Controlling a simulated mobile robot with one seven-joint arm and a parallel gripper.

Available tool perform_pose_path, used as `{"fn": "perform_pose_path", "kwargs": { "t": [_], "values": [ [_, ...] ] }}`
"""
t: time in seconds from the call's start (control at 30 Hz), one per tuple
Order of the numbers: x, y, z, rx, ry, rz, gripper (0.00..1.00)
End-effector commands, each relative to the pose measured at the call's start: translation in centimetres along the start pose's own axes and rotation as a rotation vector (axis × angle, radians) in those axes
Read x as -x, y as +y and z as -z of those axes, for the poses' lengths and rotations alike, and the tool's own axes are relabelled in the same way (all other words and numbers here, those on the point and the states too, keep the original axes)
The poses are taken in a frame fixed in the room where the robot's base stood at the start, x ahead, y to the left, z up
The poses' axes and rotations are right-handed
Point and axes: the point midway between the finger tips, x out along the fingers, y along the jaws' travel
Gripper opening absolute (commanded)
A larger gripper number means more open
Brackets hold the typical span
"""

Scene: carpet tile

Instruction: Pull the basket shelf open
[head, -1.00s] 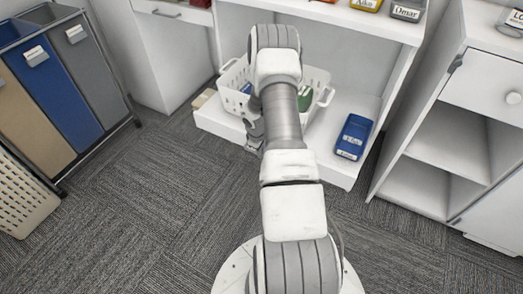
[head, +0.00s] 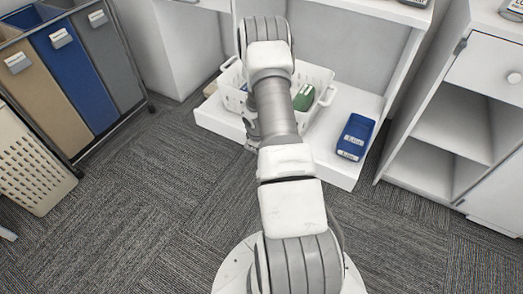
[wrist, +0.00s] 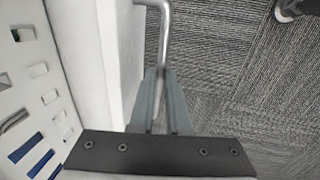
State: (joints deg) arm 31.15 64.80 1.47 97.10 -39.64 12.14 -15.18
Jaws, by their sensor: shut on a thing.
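The white basket shelf (head: 222,122) stands out from the bottom of a white cabinet, over the carpet. It carries a white slotted basket (head: 321,89) with a green item (head: 304,96) inside, and a blue labelled box (head: 355,137) on its right. My gripper (wrist: 158,82) is shut on the shelf's bent metal handle (wrist: 164,30), seen in the wrist view beside the white shelf front (wrist: 122,50). In the head view my arm covers the middle of the shelf and most of the gripper.
Tan, blue and grey bins (head: 68,72) in a dark frame stand at the left, with a cream slotted basket (head: 30,160) below. A white open cabinet (head: 455,125) stands close on the right. Bare carpet lies in front of the shelf.

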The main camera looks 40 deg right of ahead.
Motion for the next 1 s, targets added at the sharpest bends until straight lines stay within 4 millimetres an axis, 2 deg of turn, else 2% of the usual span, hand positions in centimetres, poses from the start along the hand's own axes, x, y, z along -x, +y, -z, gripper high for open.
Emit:
{"fn": "perform_pose_path", "kwargs": {
  "t": [0.53, 0.57, 0.7, 1.0],
  "values": [
    [0.06, -0.09, 0.15, 0.0, 0.003, -0.001, 0.0],
    [0.06, -0.09, 0.15, 0.0, 0.003, -0.001, 0.2],
    [0.05, -0.08, 0.11, 0.0, 0.002, -0.001, 0.45],
    [0.16, -0.04, 0.04, 0.0, 0.001, -0.001, 0.45]
  ]
}}
